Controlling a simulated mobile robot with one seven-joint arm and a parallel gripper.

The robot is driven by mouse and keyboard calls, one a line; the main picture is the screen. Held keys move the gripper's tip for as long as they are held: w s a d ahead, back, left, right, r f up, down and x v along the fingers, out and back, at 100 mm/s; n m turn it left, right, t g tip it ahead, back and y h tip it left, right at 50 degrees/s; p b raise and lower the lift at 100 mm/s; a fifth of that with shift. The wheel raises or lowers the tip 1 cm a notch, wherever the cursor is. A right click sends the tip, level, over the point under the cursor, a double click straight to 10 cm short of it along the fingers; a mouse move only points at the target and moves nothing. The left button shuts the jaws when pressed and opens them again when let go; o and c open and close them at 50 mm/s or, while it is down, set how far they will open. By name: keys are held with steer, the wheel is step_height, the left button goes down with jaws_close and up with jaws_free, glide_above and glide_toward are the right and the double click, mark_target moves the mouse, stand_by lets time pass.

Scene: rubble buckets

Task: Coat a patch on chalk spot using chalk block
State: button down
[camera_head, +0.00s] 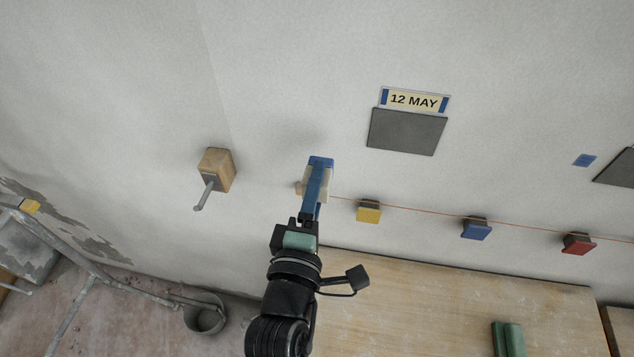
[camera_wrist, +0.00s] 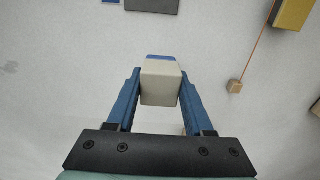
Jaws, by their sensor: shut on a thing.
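My gripper (camera_head: 317,182) is shut on a pale block with a blue end, which I take to be the chalk block (camera_wrist: 160,84). In the wrist view the block sits between the blue fingers (camera_wrist: 160,100), its blue end pointing away from my wrist. In the head view the fingers mostly hide it. A dark grey panel (camera_head: 406,132) lies on the wall under a "12 MAY" label (camera_head: 414,100), up and right of my gripper. Its edge also shows at the top of the wrist view (camera_wrist: 152,5). I cannot tell for certain whether this panel is the chalk spot.
An orange string (camera_head: 430,208) runs along the wall past yellow (camera_head: 368,212), blue (camera_head: 476,229) and red (camera_head: 578,244) blocks. A wooden block with a grey rod (camera_head: 216,170) juts out at left. A wooden board (camera_head: 440,300) and a bucket (camera_head: 205,315) are below.

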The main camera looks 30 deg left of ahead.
steer(key=w+p, duration=0.4)
steer(key=w, duration=0.1)
steer(key=w+d+p, duration=0.1)
steer(key=w+p, duration=0.1)
steer(key=shift+w+r, duration=0.2)
steer(key=shift+r, duration=0.15)
steer(key=p, duration=0.1)
steer(key=d+p, duration=0.1)
steer(key=shift+w+f+p, duration=0.15)
steer(key=shift+w+p, duration=0.05)
steer(key=shift+p, duration=0.1)
steer(key=shift+d+f+p, duration=0.15)
steer(key=shift+d+p, duration=0.15)
steer(key=shift+p, duration=0.1)
steer(key=shift+w+a, duration=0.15)
steer(key=shift+w, duration=0.4)
stand_by(0.5)
steer(key=shift+f+b, duration=0.1)
steer(key=shift+b, duration=0.25)
